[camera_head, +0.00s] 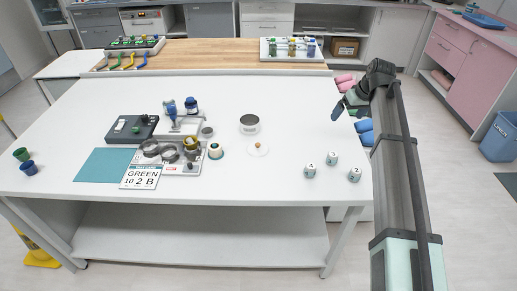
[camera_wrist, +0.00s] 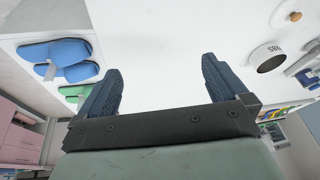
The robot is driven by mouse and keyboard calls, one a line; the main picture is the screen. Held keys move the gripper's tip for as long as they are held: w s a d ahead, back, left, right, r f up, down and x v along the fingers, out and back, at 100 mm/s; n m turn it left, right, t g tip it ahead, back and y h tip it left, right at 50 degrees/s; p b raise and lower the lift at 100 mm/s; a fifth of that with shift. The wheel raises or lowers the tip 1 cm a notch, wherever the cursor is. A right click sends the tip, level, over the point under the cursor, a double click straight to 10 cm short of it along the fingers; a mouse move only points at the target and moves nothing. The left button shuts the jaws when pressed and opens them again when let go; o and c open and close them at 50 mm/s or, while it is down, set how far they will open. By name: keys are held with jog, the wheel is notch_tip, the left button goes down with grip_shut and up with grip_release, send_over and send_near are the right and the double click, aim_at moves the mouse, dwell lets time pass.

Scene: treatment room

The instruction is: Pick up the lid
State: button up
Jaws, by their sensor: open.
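The lid (camera_head: 258,149) is a small white disc with an orange-brown knob. It lies flat on the white table (camera_head: 290,112), in front of a round white pot with a dark grey top (camera_head: 249,124). In the wrist view the lid (camera_wrist: 288,13) shows at the top right corner, partly cut off, with the pot (camera_wrist: 266,57) below it. My gripper (camera_head: 345,110) is at the table's right edge, well to the right of the lid. In the wrist view my gripper (camera_wrist: 158,88) has its two blue fingers wide apart with nothing between them.
Three white number cubes (camera_head: 331,158) stand front right on the table. A grey tray (camera_head: 184,165) with rings, a dark scale (camera_head: 131,128) and a teal mat (camera_head: 104,164) lie left. Blue slippers (camera_wrist: 55,52) are beyond the right edge. The table between lid and gripper is clear.

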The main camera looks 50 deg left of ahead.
jog(key=s+a+n+h, duration=0.2)
jog(key=s+a+n, duration=0.1)
jog(key=s+a, duration=0.85)
jog(key=n+g+h, duration=0.1)
jog(key=n+h, duration=0.1)
jog(key=n, duration=0.1)
send_near(258, 144)
notch_tip(258, 144, down, 4)
jog(key=shift+s+r, duration=0.1)
jog(key=shift+r, duration=0.1)
jog(key=shift+a+f, duration=0.1)
jog(key=shift+f, duration=2.9)
jog(key=c, duration=1.2)
jog(key=shift+o, duration=0.2)
